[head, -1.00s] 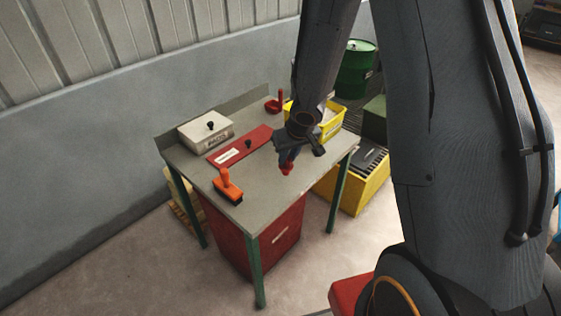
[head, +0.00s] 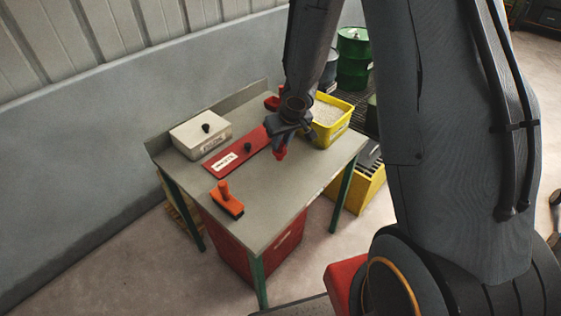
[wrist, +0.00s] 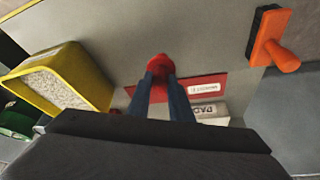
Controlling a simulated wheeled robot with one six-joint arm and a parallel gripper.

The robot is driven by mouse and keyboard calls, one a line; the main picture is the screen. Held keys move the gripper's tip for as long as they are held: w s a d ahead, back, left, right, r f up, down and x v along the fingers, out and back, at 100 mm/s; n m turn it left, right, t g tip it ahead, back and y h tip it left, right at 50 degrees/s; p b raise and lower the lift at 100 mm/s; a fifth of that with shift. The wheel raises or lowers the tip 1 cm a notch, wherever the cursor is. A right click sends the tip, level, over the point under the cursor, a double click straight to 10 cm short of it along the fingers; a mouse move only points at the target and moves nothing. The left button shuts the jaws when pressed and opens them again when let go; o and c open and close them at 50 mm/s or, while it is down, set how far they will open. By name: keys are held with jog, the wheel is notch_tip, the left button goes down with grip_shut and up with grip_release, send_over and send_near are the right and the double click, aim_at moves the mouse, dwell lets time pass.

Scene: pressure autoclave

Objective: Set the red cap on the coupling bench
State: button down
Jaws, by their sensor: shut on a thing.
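The red cap (wrist: 160,63) is held between my gripper's two fingertips (wrist: 160,76) in the wrist view. In the head view the red cap (head: 280,154) shows just below my gripper (head: 283,142). My gripper is shut on it, over the right part of the grey bench top (head: 270,195). I cannot tell whether the cap touches the bench. The bench has green legs and a red cabinet below.
On the bench are a red labelled plate (head: 232,156) with a black knob, a pale labelled box (head: 200,134), an orange-handled brush (head: 228,200) and a yellow bin (head: 335,125) of white granules. The bench's front middle is clear.

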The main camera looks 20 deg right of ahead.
aim_at(282, 156)
jog(key=shift+f+b, duration=3.9)
jog(key=shift+f, duration=0.05)
jog(key=shift+f, duration=0.1)
jog(key=c, duration=1.6)
grip_release()
